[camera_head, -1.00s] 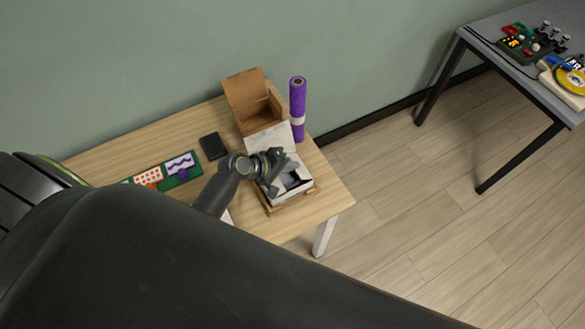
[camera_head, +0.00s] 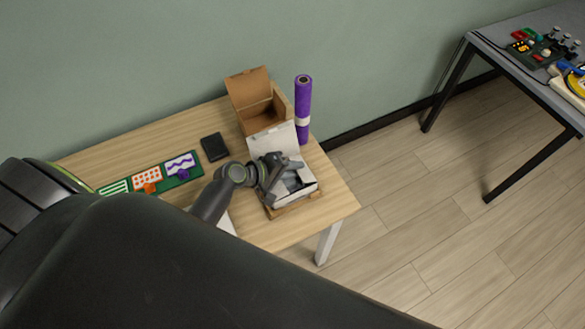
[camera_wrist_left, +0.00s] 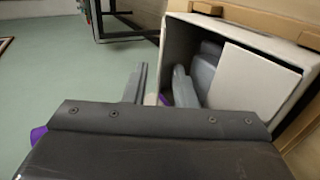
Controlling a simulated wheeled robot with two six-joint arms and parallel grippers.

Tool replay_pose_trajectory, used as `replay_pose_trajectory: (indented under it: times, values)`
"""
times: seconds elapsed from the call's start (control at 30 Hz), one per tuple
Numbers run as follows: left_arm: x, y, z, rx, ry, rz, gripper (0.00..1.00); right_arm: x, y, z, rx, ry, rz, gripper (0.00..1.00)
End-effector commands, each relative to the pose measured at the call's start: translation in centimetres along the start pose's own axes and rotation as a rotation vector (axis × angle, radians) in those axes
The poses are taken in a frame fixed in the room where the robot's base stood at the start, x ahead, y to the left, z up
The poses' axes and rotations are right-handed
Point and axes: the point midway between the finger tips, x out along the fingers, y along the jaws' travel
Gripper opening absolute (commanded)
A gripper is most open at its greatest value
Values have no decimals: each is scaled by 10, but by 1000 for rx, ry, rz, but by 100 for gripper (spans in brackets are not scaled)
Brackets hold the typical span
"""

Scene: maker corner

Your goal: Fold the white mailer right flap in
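The white mailer (camera_head: 304,193) stands on a wooden fixture near the right end of the table, its lid (camera_head: 272,141) raised at the back. In the left wrist view the mailer (camera_wrist_left: 178,42) is at the right, with a pale flap (camera_wrist_left: 252,85) across part of its opening and a grey item inside. My left gripper (camera_head: 270,175) is at the mailer's left side in the head view. In the left wrist view its fingers (camera_wrist_left: 160,75) are apart, with nothing seen gripped. One finger overlaps the opening; contact is unclear. The gripper hides part of the mailer. My right gripper is out of view.
An open brown carton (camera_head: 258,110) and a purple roll (camera_head: 302,108) stand behind the mailer. A black slab (camera_head: 214,147) and a green board with patterned cards (camera_head: 150,180) lie to the left. A grey table (camera_head: 500,50) stands apart at the right.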

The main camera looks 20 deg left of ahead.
Motion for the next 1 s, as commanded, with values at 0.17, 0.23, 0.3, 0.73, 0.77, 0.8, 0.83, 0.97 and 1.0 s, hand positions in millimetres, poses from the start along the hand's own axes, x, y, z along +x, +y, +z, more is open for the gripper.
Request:
replay_pose_trajectory:
  times: [0.17, 0.23, 0.3, 0.73, 0.77, 0.8, 0.83, 0.97, 1.0]
  values:
    - [0, 0, 0, 0, 0, 1, 24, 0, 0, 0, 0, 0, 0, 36]
    - [0, 0, 0, 0, 0, 1, 24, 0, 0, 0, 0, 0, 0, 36]
    - [0, 0, 0, 0, 0, 1, 24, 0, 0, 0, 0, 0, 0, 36]
    - [-54, -2, 0, 4, 2, -3, 24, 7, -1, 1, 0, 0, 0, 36]
    - [-60, -2, 0, 5, 1, -3, 24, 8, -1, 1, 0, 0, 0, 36]
    - [-68, -2, 0, 4, 1, -3, 24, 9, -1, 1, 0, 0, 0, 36]
    - [-75, -3, -1, 5, 1, -4, 24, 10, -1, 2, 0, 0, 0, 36]
    - [-102, -3, 0, 4, 1, -4, 24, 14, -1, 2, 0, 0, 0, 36]
    - [-110, -3, 0, 6, 1, -5, 24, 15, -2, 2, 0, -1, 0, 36]
